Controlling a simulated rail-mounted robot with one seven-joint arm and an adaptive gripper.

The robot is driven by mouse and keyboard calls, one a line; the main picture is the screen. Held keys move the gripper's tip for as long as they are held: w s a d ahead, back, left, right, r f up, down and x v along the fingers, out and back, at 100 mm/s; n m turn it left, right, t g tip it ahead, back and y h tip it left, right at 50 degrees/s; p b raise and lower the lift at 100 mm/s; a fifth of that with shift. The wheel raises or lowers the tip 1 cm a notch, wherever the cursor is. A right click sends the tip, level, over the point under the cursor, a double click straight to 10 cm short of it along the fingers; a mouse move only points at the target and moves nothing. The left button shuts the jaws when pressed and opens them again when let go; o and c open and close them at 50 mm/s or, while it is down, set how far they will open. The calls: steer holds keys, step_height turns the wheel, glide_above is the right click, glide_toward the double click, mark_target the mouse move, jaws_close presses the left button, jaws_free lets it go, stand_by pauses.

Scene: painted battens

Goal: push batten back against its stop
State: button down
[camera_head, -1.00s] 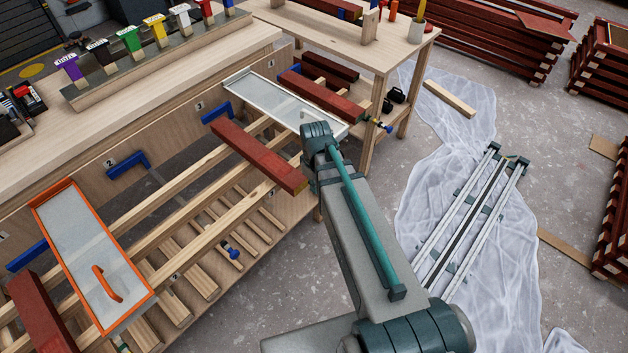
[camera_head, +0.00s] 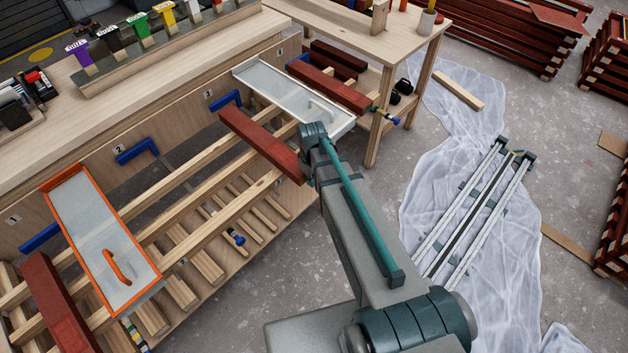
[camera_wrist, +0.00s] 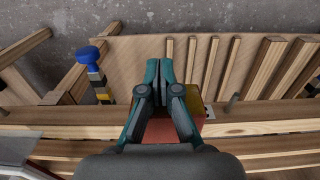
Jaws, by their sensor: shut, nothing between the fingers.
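A red batten (camera_head: 262,142) lies across the wooden rails beside the label 3. Its far end is close to a blue bracket stop (camera_head: 227,99); I cannot tell whether they touch. Its near end is beside my arm's wrist. In the wrist view the batten's red face (camera_wrist: 160,131) shows between and below my fingers, with a yellowish side at right. My gripper (camera_wrist: 165,72) is shut and empty, at the batten's near end; contact is unclear. The fingers are hidden behind my arm in the head view.
An orange-framed panel with a handle (camera_head: 105,240) lies over the rails at left, beside another red batten (camera_head: 58,305). A white-framed panel (camera_head: 290,95) lies beyond the batten. Another blue stop (camera_head: 137,151) has no batten at it. A blue-knobbed post (camera_wrist: 90,62) stands left of the gripper.

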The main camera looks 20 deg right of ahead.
steer(key=w+a, duration=0.2)
steer(key=w, duration=0.1)
steer(key=w+a, duration=0.1)
steer(key=w, duration=0.1)
steer(key=shift+w, duration=0.1)
stand_by(0.3)
